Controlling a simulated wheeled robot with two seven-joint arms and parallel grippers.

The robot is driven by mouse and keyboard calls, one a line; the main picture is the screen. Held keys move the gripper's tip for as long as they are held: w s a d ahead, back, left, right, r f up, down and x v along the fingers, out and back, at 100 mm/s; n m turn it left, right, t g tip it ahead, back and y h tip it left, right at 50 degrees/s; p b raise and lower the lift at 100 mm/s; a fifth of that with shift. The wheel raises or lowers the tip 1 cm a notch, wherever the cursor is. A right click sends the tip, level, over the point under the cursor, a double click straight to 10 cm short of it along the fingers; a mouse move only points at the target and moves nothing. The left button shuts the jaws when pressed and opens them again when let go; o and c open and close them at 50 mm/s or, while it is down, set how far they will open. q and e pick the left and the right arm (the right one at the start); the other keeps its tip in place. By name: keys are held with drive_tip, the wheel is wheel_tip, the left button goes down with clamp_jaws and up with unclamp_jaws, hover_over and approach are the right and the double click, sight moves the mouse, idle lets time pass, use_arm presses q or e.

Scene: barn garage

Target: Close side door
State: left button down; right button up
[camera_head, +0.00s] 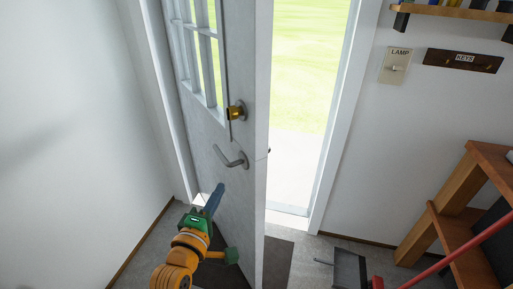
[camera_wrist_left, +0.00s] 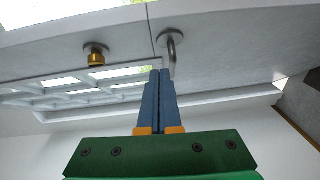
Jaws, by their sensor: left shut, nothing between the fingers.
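The white side door (camera_head: 226,150) stands open, swung into the room, with daylight and grass showing through the doorway (camera_head: 300,110) to its right. It has a paned window, a brass lock knob (camera_head: 236,111) and a grey lever handle (camera_head: 231,157) below. In the left wrist view the handle (camera_wrist_left: 171,48) and the brass knob (camera_wrist_left: 95,54) show on the door face. My left gripper (camera_head: 218,190) is shut and empty, its blue fingertips just below the handle in the head view. In the left wrist view the fingertips (camera_wrist_left: 160,74) overlap the handle's end; I cannot tell whether they touch.
A wooden shelf unit (camera_head: 450,210) stands at the right. A dustpan (camera_head: 350,268) and a red pole (camera_head: 455,255) are at the lower right. A dark mat (camera_head: 277,262) lies by the door. A wall switch (camera_head: 396,66) and a key rack (camera_head: 462,61) are right of the doorway.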

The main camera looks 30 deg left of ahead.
use_arm(q)
drive_tip(key=r, duration=0.2)
drive_tip(key=p, duration=0.2)
approach(247, 149)
drive_tip(key=w+a, duration=0.2)
drive_tip(key=a, duration=0.1)
drive_tip(key=w, duration=0.1)
drive_tip(key=w+d, duration=0.1)
drive_tip(key=w, duration=0.1)
drive_tip(key=shift+d+f+t, duration=0.1)
drive_tip(key=shift+d+t, duration=0.1)
drive_tip(key=shift+t, duration=0.1)
drive_tip(key=shift+w+d, duration=0.2)
drive_tip(key=shift+d, duration=0.05)
use_arm(e)
drive_tip(key=shift+s+d+r, duration=0.15)
drive_tip(key=shift+r, duration=0.45)
drive_tip(key=shift+s+d+r, duration=0.1)
drive_tip(key=shift+s+r, duration=0.05)
drive_tip(key=shift+r, duration=0.4)
use_arm(q)
drive_tip(key=shift+a, duration=0.15)
use_arm(e)
drive_tip(key=shift+a, duration=0.15)
use_arm(q)
drive_tip(key=shift+w, duration=0.1)
